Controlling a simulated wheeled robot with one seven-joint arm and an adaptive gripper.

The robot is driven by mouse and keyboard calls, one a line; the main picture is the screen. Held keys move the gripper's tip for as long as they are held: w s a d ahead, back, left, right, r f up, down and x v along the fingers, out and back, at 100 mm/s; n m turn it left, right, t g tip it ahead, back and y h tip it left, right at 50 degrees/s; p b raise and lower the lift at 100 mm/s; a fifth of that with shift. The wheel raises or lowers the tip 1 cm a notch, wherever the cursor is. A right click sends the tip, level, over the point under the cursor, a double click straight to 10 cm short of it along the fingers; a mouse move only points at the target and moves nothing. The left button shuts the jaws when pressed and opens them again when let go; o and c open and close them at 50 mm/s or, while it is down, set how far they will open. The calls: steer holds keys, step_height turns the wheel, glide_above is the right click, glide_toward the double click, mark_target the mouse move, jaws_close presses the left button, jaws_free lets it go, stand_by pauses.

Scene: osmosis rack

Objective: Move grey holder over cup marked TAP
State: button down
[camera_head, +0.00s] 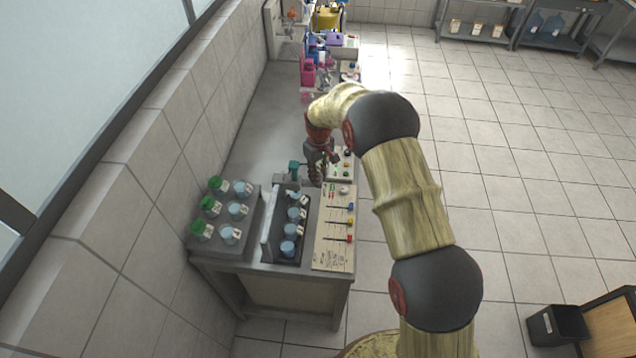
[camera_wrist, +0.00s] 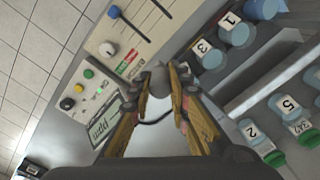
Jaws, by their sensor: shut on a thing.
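My gripper (camera_head: 316,178) is over the bench beside the far end of the dark rack. In the wrist view my gripper (camera_wrist: 161,77) has its fingers around a small grey rounded piece, which looks like the grey holder (camera_wrist: 160,84), and is shut on it. A dark cable curves between the fingers below it. The dark rack (camera_head: 267,240) holds a row of blue-tinted cups, the nearest being one cup (camera_head: 288,249). In the wrist view, cups labelled 3 (camera_wrist: 211,58) and 1 (camera_wrist: 238,34) stand right of the fingertips. No TAP mark is readable.
A control panel (camera_head: 331,245) with sliders lies right of the rack. A ppm meter (camera_wrist: 108,124) is left of my fingers. Green-capped bottles (camera_head: 209,204) stand on the left tray. Pink vessels (camera_head: 308,73) stand farther back.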

steer(key=shift+w+r, duration=0.15)
steer(key=shift+w, duration=0.05)
steer(key=c, duration=1.8)
jaws_free()
steer(key=shift+w, duration=0.15)
steer(key=shift+o, duration=0.7)
step_height(320, 180, up, 12)
